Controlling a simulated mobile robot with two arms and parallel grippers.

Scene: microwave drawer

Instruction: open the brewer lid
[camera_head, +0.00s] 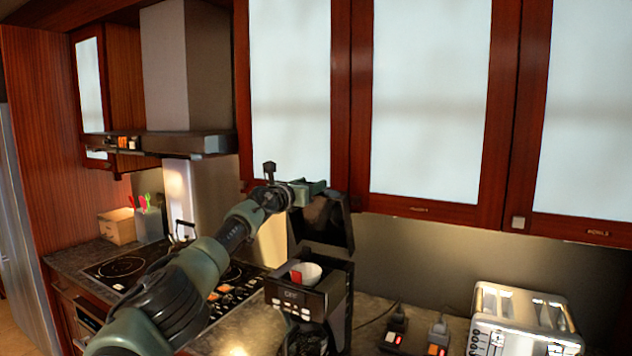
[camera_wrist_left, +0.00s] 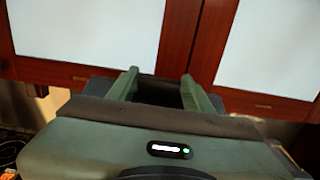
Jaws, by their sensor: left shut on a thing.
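The black brewer (camera_head: 338,290) stands on the counter in the head view. Its lid (camera_head: 338,235) is raised and stands steeply up behind the opening. A white cup-like insert with a red patch (camera_head: 308,272) shows in the open top. My left gripper (camera_head: 314,189) is at the upper edge of the lid and shut on it. In the left wrist view, the green fingers (camera_wrist_left: 160,80) have a dark part of the lid (camera_wrist_left: 158,92) between them. The arm hides some of the lid's edge. My right gripper is in neither view.
Wall cabinets (camera_head: 428,95) hang close above and behind the lid. A silver toaster (camera_head: 520,315) stands at right, with small dark devices (camera_head: 400,338) between. A cooktop (camera_head: 125,270) and a range hood (camera_head: 185,143) are at left.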

